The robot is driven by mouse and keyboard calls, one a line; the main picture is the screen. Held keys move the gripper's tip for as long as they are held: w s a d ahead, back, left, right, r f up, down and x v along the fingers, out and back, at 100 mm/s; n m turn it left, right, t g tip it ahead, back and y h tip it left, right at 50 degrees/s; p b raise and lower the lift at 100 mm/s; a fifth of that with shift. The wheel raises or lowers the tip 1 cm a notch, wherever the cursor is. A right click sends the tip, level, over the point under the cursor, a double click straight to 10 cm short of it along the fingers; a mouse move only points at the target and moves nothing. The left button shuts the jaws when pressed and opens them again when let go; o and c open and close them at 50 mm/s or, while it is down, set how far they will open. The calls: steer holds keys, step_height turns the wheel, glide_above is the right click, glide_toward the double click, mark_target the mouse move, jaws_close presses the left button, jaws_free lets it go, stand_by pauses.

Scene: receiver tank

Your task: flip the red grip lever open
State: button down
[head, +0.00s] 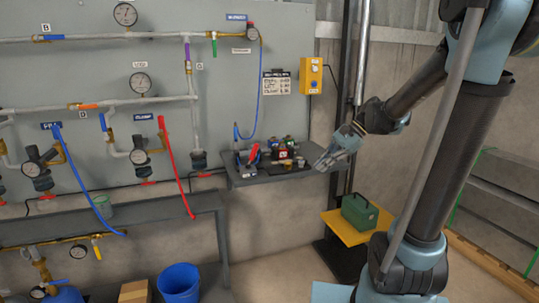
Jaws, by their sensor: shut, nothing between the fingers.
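A small device with an upright, slightly tilted red grip lever (253,154) stands on the left part of the grey shelf (262,178). It is small in the picture, and I cannot tell its exact joint or how far it is turned. My gripper (321,167) is at the right end of the shelf, shut and empty, its fingers pointing down and left. It is apart from the red lever, with other small items between them in the picture.
Small dark, red and green items (284,149) crowd the shelf. A yellow box (311,76) hangs on the wall behind. A dark vertical post (350,100) stands beside my arm. A green case (359,212) sits on a yellow stand (345,230). Hoses and pipes fill the left wall.

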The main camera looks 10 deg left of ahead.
mark_target(254, 152)
steer(key=w+a+r+m+g+y, duration=0.2)
steer(key=w+a+m+g+y, duration=0.2)
steer(key=w+a, duration=0.5)
steer(key=w, duration=0.3)
steer(key=shift+w+a+m+y, duration=0.15)
steer(key=shift+a+m+y, duration=0.1)
steer(key=shift+m+y, duration=0.05)
steer(key=shift+a, duration=0.1)
steer(key=x, duration=1)
steer(key=shift+s+a+r, duration=0.2)
steer(key=shift+a+r, duration=0.05)
steer(key=shift+a, duration=0.2)
steer(key=shift+s+a+r, duration=0.2)
steer(key=shift+a, duration=0.25)
steer(key=shift+s+a+r, duration=0.25)
steer(key=shift+a+r, duration=0.05)
steer(key=shift+a, duration=0.4)
